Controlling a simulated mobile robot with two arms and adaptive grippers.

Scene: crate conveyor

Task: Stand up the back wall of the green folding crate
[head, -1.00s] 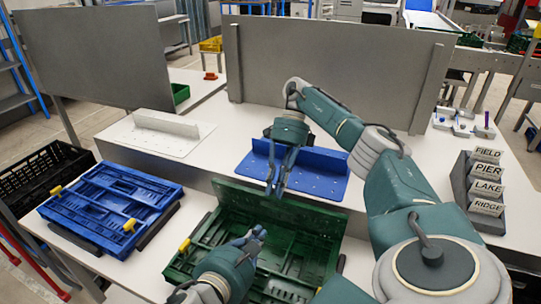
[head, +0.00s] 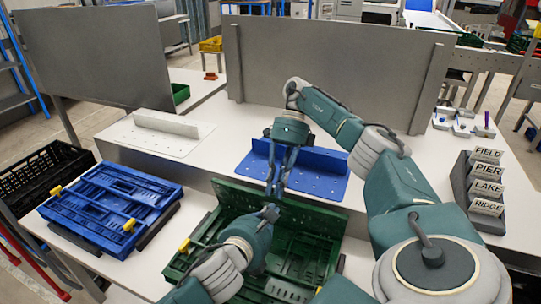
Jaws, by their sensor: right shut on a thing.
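The green folding crate (head: 190,262) is at the front middle of the head view, its inside mostly dark panels. Its back wall (head: 232,197) is raised along the far side; I cannot tell whether it is fully upright. My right gripper (head: 275,190) points down at the top edge of this wall, near its middle, and is shut on it. My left gripper (head: 269,212) reaches from the front over the crate, its tips close to the wall's inner face just below the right gripper. Its jaws are too small to read, and contact cannot be told.
A folded blue crate (head: 110,205) lies to the left. Behind the green crate are a blue bracket plate (head: 325,172) and a white one (head: 155,135). Label blocks (head: 487,172) stand at the right. Grey panels (head: 330,75) close off the back.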

